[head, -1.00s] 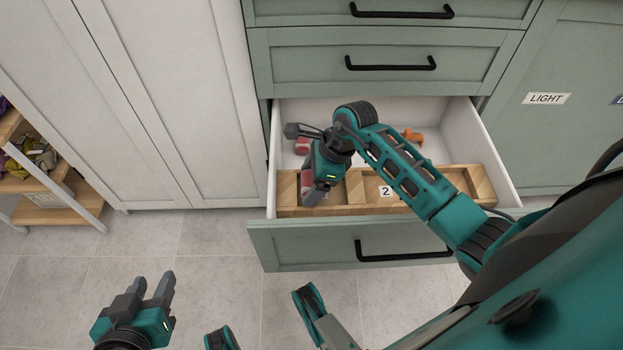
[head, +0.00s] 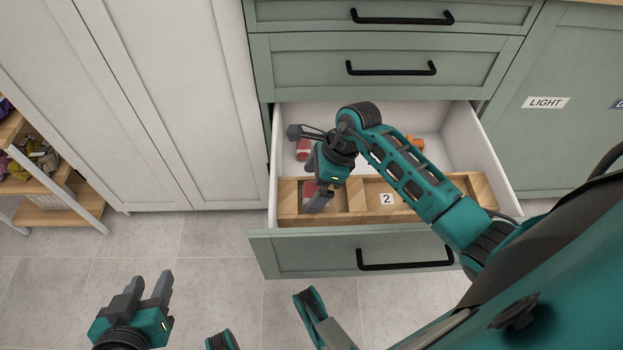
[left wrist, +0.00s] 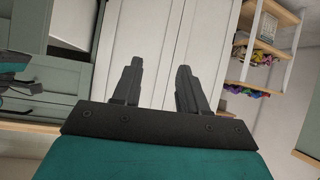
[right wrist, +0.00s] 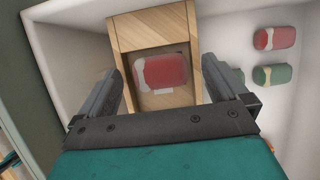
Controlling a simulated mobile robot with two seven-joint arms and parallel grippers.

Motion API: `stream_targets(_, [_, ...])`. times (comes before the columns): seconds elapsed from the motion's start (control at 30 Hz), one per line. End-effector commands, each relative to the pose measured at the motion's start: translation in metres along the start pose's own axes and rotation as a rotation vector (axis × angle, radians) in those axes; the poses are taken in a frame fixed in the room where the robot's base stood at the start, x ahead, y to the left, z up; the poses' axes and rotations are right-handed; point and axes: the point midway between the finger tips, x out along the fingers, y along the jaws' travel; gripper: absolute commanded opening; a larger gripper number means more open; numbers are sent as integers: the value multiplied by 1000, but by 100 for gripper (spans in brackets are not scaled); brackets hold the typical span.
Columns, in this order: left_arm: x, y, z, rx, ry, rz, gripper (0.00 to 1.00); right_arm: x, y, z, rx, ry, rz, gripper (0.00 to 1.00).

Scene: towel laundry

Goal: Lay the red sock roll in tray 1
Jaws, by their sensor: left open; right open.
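A red sock roll with a pale band (right wrist: 165,72) lies in the left compartment of a wooden tray unit (right wrist: 152,28). In the head view this roll (head: 310,188) is partly covered by my right gripper (head: 316,197). That gripper is open above the compartment, and in the right wrist view its fingers (right wrist: 163,82) are on either side of the roll, apart from it. A white label under the roll is mostly hidden, so its number cannot be read. The other compartment carries label 2 (head: 387,198). My left gripper (head: 151,283) is open and empty above the floor.
The wooden unit sits in the front of an open white drawer (head: 471,150). Behind it lie another red roll (right wrist: 275,38), a green roll (right wrist: 272,75) and an orange item (head: 415,142). A shelf (head: 62,200) stands at the left.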

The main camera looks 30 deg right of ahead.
Motion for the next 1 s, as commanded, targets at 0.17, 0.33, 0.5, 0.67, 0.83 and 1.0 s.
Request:
stream_targets(0.17, [-7,-5,-6,4,-5,-15,43,-51,-3,1,-3,2,-9,100])
stream_targets(0.33, [-11,-8,-4,8,-16,-21,43,-85,-3,1,-3,0,-9,100])
stream_targets(0.5, [-13,-8,-2,10,-17,-23,43,-104,-3,1,-1,-2,-8,100])
stream_targets(0.67, [-14,-9,-1,11,-19,-23,43,-110,-3,1,0,-3,-7,100])
stream_targets(0.83, [-14,-9,-1,11,-20,-23,43,-110,-3,1,0,-4,-8,100])
stream_targets(1.0, [-14,-9,-1,11,-21,-23,43,-110,-3,1,0,-4,-8,100])
